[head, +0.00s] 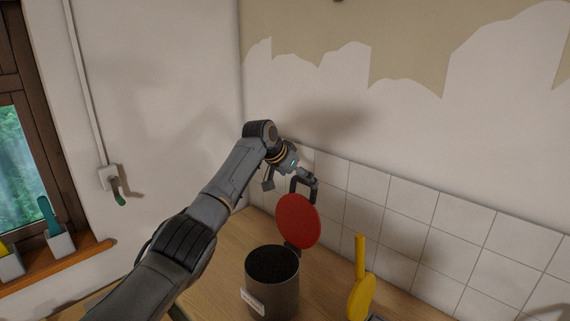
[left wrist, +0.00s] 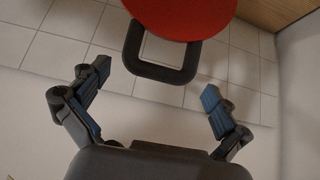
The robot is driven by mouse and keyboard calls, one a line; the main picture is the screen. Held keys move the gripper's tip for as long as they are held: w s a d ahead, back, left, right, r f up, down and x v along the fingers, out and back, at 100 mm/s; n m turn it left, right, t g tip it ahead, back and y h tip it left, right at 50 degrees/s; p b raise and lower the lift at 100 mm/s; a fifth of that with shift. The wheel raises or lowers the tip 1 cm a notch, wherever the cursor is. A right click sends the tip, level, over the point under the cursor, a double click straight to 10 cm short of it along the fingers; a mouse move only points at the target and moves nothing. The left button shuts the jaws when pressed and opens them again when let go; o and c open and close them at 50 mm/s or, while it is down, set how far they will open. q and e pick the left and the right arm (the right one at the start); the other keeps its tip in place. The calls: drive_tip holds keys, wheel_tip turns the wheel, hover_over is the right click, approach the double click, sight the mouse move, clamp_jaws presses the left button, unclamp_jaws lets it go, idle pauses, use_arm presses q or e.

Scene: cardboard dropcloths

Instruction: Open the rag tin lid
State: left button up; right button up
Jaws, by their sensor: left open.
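The rag tin (head: 285,290) is a dark grey cylinder with a pale label, standing on the wooden worktop. Its mouth is uncovered and the inside looks dark. The round red lid (head: 298,221) stands steeply raised at the tin's back edge. It also shows in the left wrist view (left wrist: 185,12), with its dark square loop handle (left wrist: 160,73) pointing toward my gripper. My left gripper (head: 289,180) is open at the handle's end of the lid. In the left wrist view its fingers (left wrist: 155,82) are spread either side of the handle, apart from it.
A yellow disc with an upright handle (head: 361,295) stands on the worktop right of the tin. The tiled wall (head: 400,215) is close behind the lid. Pots with tools (head: 60,243) stand on the windowsill at left.

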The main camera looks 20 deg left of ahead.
use_arm(q)
drive_tip(key=v, duration=1)
drive_tip(key=shift+w, duration=0.1)
